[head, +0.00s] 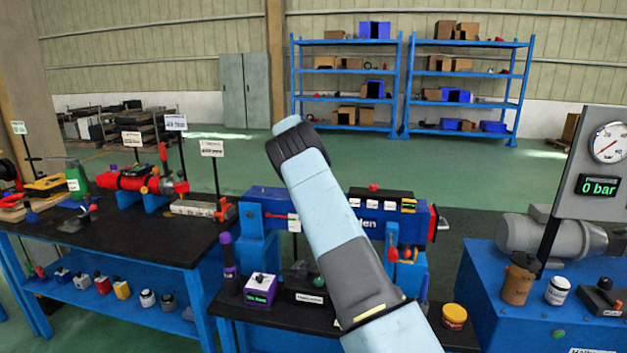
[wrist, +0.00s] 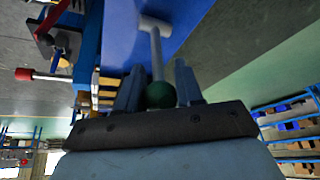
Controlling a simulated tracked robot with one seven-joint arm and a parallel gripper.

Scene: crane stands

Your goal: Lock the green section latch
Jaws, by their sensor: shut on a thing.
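The green section latch shows in the wrist view as a pale grey T-shaped lever (wrist: 156,50) with a dark green ball knob (wrist: 160,96). Its crossbar end meets a blue surface. My gripper (wrist: 158,82) has a finger on each side of the knob and is shut on it. In the head view my light blue arm reaches across the blue crane section (head: 265,196) on the dark stand, and it hides the gripper and the latch there.
A red-knobbed lever (wrist: 25,74) sticks out to the left in the wrist view. In the head view, a purple box (head: 260,289) and a yellow jar (head: 454,316) stand on the bench's front. A pressure gauge panel (head: 604,150) stands at right; a workbench (head: 110,240) is at left.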

